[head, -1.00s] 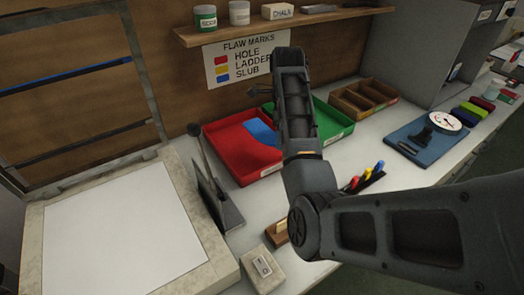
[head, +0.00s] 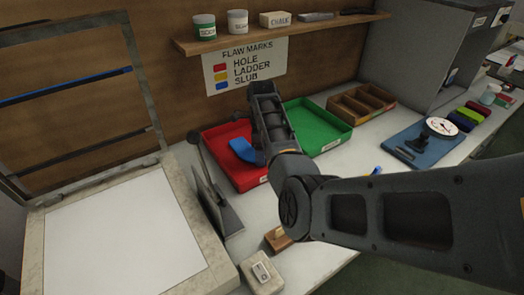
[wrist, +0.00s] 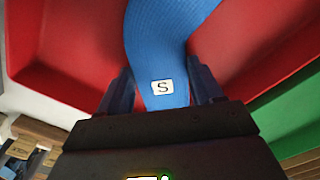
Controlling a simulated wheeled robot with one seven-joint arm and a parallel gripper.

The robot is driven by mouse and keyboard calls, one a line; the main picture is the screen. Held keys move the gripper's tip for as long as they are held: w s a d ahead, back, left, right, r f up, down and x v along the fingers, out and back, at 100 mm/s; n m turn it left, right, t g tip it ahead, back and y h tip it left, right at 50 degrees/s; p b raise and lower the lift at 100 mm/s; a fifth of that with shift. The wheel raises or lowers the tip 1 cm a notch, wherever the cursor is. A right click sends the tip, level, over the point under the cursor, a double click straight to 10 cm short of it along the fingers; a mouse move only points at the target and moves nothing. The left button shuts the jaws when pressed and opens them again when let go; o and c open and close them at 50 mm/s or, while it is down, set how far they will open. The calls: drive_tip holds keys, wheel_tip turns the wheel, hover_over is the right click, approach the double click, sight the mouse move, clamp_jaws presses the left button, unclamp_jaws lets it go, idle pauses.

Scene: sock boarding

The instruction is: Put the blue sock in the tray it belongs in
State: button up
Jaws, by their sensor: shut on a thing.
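The blue sock (head: 242,150) is in the red tray (head: 234,174), bent, its lower end partly hidden by my arm. In the wrist view the sock (wrist: 165,35) runs up between the fingers of my gripper (wrist: 163,88), with a white "S" label on it. My gripper is shut on the sock, low over the red tray (wrist: 60,50). In the head view my arm hides the fingertips. I cannot tell whether the sock touches the tray floor.
The green tray (head: 322,128) stands right of the red one. A wooden divided box (head: 362,101) is behind it. A dark angled stand (head: 215,205) is left of the red tray. A shelf (head: 290,35) and "FLAW MARKS" sign (head: 246,68) are above.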

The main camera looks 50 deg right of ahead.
drive_tip(key=o, duration=1)
drive_tip(key=shift+f, duration=0.1)
wheel_tip(320, 180, up, 12)
drive_tip(key=shift+r+b, duration=0.15)
drive_tip(key=shift+b, duration=0.55)
